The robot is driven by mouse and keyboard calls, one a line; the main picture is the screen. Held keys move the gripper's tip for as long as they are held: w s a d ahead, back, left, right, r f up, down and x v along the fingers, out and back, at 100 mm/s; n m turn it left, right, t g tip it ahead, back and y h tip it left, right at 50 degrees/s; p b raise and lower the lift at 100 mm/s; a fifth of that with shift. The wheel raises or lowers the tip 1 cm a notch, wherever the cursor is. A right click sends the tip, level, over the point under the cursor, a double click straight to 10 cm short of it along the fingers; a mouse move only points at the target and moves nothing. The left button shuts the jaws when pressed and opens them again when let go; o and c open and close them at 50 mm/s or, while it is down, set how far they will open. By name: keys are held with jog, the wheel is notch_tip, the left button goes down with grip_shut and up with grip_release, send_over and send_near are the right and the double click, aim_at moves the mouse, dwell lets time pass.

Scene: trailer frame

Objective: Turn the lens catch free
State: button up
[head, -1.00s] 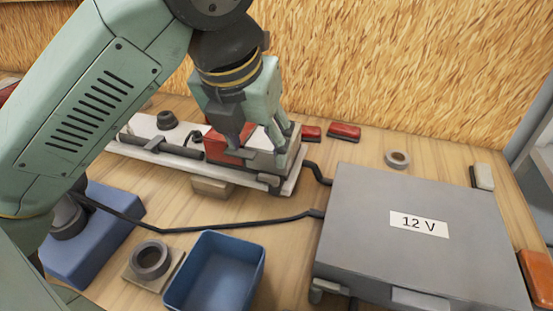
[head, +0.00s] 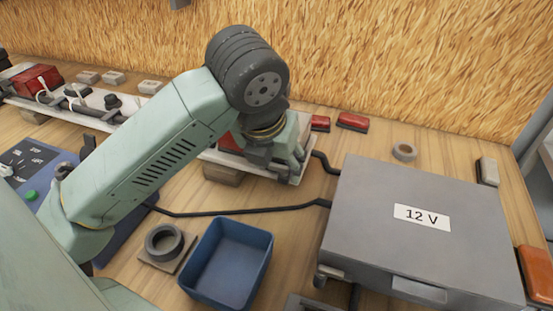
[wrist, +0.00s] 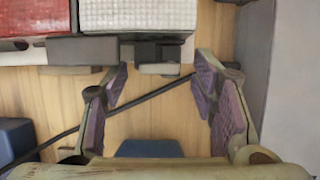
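In the wrist view the lamp shows a red lens part (wrist: 35,18) at the top left and a pale ribbed lens part (wrist: 137,15) at the top middle, above a dark grey edge. A small dark grey block (wrist: 145,52), apparently the lens catch, juts from that edge. My gripper (wrist: 162,85) is open and empty, its two purple-padded fingers apart on either side below the block, not visibly touching it. In the head view my gripper (head: 286,170) is at the right end of the white lamp board (head: 210,156). It hides most of the lamp and the catch there.
A grey 12 V box (head: 420,255) stands right of the board, with a black cable (head: 240,212) running from it. A blue bin (head: 228,262) and a dark ring (head: 164,243) lie in front. Red lenses (head: 352,121) lie behind, by the wall.

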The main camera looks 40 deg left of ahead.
jog(key=c, duration=1.1)
jog(key=n+b, duration=0.1)
jog(key=b, duration=0.2)
jog(key=shift+f+n+y+b, duration=0.3)
jog(key=shift+f+b, duration=0.05)
jog(key=shift+d+n+y+b, duration=0.2)
jog(key=shift+n+y+b, duration=0.1)
jog(key=shift+n+b, duration=0.8)
jog(key=shift+s+d+r+n+g+b, duration=0.1)
jog(key=shift+r+n+g+b, duration=0.3)
jog(key=shift+b, duration=0.3)
jog(key=o, duration=1.2)
jog(key=shift+c, duration=0.2)
jog(key=shift+r, duration=0.1)
jog(key=v, duration=0.7)
